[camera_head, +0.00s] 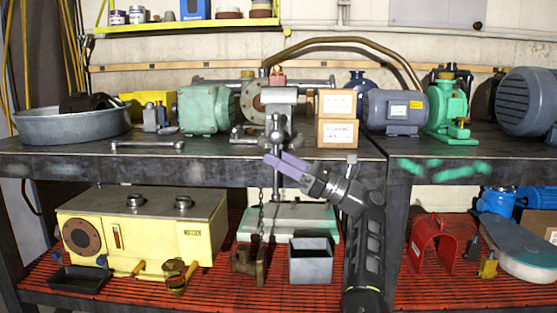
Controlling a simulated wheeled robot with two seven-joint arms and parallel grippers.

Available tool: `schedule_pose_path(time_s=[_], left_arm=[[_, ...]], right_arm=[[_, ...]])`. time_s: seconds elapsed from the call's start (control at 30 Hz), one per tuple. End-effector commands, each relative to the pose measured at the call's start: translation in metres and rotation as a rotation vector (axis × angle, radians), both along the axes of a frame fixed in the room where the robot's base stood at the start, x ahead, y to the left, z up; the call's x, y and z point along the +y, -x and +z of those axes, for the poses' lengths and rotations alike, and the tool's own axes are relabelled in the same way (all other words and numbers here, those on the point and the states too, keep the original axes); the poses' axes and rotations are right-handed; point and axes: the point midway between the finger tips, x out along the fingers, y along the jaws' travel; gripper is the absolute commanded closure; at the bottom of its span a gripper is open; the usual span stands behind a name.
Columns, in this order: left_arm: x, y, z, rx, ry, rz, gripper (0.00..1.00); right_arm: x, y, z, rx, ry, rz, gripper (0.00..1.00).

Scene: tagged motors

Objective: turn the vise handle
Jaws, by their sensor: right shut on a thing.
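The grey vise (279,97) is mounted at the front edge of the workbench, near the middle of the head view. Its handle (275,137) is at the lower front of the vise, at the height of the bench edge. My right gripper (272,160) reaches up from the lower right, its purple fingers pointing up and left at the handle. It is shut on the handle; the fingers hide part of the grip. My left gripper is not in view.
Stacked cardboard boxes (337,133) and a grey-blue motor (394,111) stand right of the vise. A green motor (205,109) and a wrench (147,145) are to its left. Below, the red slatted shelf (217,292) holds a grey bin (311,265) and a yellow machine (140,232).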

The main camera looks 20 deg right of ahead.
Motion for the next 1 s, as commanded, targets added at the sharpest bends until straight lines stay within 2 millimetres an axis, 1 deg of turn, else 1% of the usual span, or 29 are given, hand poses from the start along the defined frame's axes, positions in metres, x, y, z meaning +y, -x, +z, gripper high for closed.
schedule_pose_path(time_s=[0.57,0.67,0.83,1.0], left_arm=[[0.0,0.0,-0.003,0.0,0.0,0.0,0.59],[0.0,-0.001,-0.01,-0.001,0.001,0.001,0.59],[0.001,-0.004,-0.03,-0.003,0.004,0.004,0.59],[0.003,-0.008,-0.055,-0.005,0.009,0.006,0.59]], right_arm=[[0.002,-0.001,-0.005,0.005,0.004,0.003,0.65],[-0.002,0.002,-0.009,0.005,0.004,0.003,0.65],[-0.016,0.01,-0.02,0.004,0.006,0.003,0.65],[-0.041,0.024,-0.034,0.004,0.005,0.0,0.65]])
